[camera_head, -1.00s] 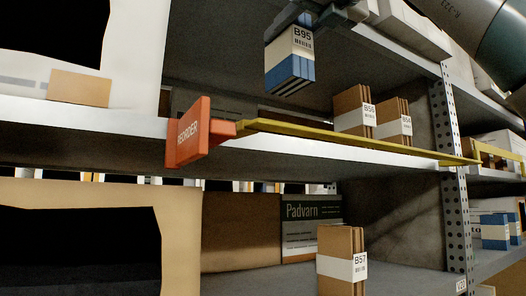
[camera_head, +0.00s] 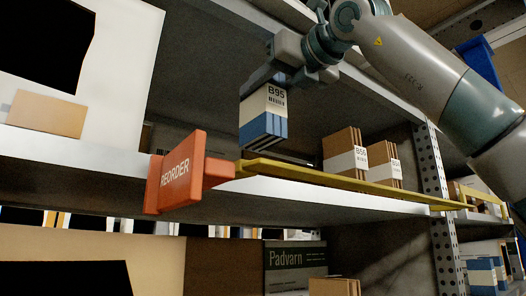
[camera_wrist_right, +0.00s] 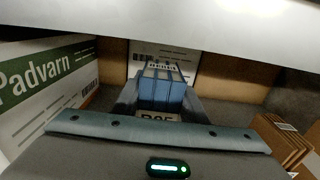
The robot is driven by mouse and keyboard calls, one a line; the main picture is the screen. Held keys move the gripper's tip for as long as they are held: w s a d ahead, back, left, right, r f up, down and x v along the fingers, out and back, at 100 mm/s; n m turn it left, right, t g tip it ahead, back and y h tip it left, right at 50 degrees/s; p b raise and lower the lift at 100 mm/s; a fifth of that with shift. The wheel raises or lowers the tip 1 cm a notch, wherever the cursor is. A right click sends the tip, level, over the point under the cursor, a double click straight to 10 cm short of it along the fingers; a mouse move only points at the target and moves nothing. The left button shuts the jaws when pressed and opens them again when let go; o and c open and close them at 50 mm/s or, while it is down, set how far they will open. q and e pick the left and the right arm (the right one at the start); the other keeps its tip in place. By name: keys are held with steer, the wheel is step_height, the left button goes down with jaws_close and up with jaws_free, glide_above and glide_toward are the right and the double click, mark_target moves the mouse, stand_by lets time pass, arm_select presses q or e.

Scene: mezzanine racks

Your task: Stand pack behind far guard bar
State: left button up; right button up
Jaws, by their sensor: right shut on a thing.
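The pack (camera_head: 263,118), white above and blue below with a B95 label, hangs upright in my right gripper (camera_head: 272,82). The gripper is shut on its top. In the right wrist view the pack (camera_wrist_right: 162,90) shows blue between the fingers. The yellow guard bar (camera_head: 340,182) runs along the upper shelf's front edge. The pack's bottom appears just above the bar's left end; I cannot tell whether it is clear behind it. Another yellow bar (camera_head: 482,194) shows beyond the perforated post at right. My left gripper is not in view.
Brown packs with white bands (camera_head: 345,152) stand on the upper shelf to the right of the held pack. An orange REORDER sign (camera_head: 176,182) juts out at the bar's left end. A perforated post (camera_head: 430,165) stands at right. A Padvarn box (camera_head: 293,262) is on the lower shelf.

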mark_target(265, 142)
steer(key=f, duration=0.4)
steer(key=shift+s+d, duration=0.2)
steer(key=shift+d, duration=0.15)
steer(key=shift+w+a+f, duration=0.1)
steer(key=shift+a+f, duration=0.05)
steer(key=shift+f, duration=0.3)
steer(key=shift+f+p, duration=0.35)
steer(key=shift+f, duration=1.55)
steer(key=shift+f, duration=0.1)
steer(key=o, duration=1.4)
